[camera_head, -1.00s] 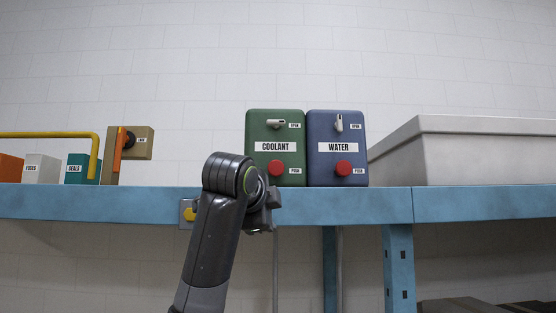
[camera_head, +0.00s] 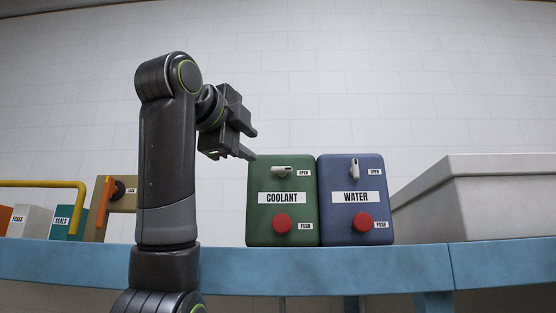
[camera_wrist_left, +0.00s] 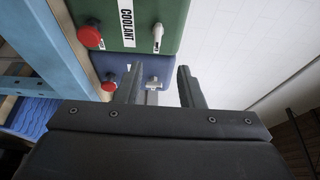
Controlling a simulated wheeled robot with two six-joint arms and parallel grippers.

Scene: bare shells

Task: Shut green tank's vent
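The green COOLANT tank (camera_head: 257,222) stands upright on the blue shelf. Its white vent lever (camera_head: 283,169) lies level, its end toward the OPEN label. A red PUSH button (camera_head: 282,223) sits below. My left gripper (camera_head: 250,144) is above and left of the tank's upper left corner in the picture, empty. Its fingers stand apart in the left wrist view (camera_wrist_left: 158,88). The fingers appear clear of the lever. My right gripper is not in view.
The blue WATER tank (camera_head: 333,232) stands against the green tank's right, its lever (camera_head: 354,169) upright. A large grey bin (camera_head: 480,205) is farther right. Left are an orange lever on a tan block (camera_head: 125,197), a yellow rail (camera_head: 40,184) and small boxes. The wall above is clear.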

